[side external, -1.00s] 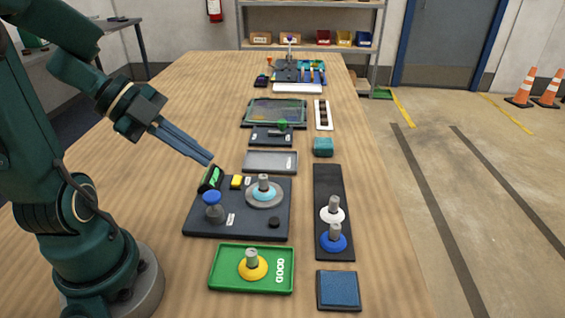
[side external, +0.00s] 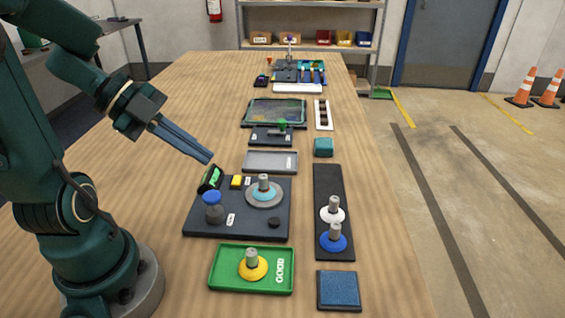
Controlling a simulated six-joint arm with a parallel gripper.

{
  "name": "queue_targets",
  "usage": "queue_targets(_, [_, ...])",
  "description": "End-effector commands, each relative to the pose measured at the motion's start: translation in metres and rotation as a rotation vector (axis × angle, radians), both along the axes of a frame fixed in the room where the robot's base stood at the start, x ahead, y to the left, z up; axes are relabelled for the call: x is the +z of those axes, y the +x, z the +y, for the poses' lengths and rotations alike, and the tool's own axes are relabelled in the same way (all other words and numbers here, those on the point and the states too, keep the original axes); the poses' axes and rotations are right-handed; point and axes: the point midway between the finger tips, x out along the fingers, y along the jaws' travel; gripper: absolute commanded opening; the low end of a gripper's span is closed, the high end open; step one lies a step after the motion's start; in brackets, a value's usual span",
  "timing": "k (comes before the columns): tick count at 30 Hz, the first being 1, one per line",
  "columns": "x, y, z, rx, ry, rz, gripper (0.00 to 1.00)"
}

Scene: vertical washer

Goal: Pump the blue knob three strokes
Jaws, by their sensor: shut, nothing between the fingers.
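The blue knob (side external: 212,197) tops a small grey pump body (side external: 214,214) at the left of a dark base plate (side external: 260,229) in the side view. The pump stands upright. My gripper (side external: 209,158) is shut and empty. Its slim fingers point down and to the right, and their tips are above the knob in the picture, clear of it.
On the base plate are a black and green device (side external: 210,179), a yellow block (side external: 236,182) and a washer fixture with a grey post (side external: 263,190). A green tray (side external: 221,268) and a black strip with posts (side external: 326,180) lie nearby. The table's left is clear.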

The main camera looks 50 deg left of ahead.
Motion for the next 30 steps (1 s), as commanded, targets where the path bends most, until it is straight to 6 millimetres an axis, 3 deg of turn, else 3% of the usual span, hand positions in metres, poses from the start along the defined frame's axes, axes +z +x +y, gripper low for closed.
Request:
queue_targets(7, [0.034, 0.001, 0.0, -0.002, 0.007, -0.003, 0.0])
queue_targets(17, [0.035, 0.0, 0.0, -0.002, 0.002, 0.002, 0.0])
queue_targets(23, [0.024, 0.0, 0.0, -0.001, -0.003, 0.004, 0.0])
queue_targets(30, [-0.009, -0.001, -0.001, 0.001, -0.004, 0.008, 0.0])
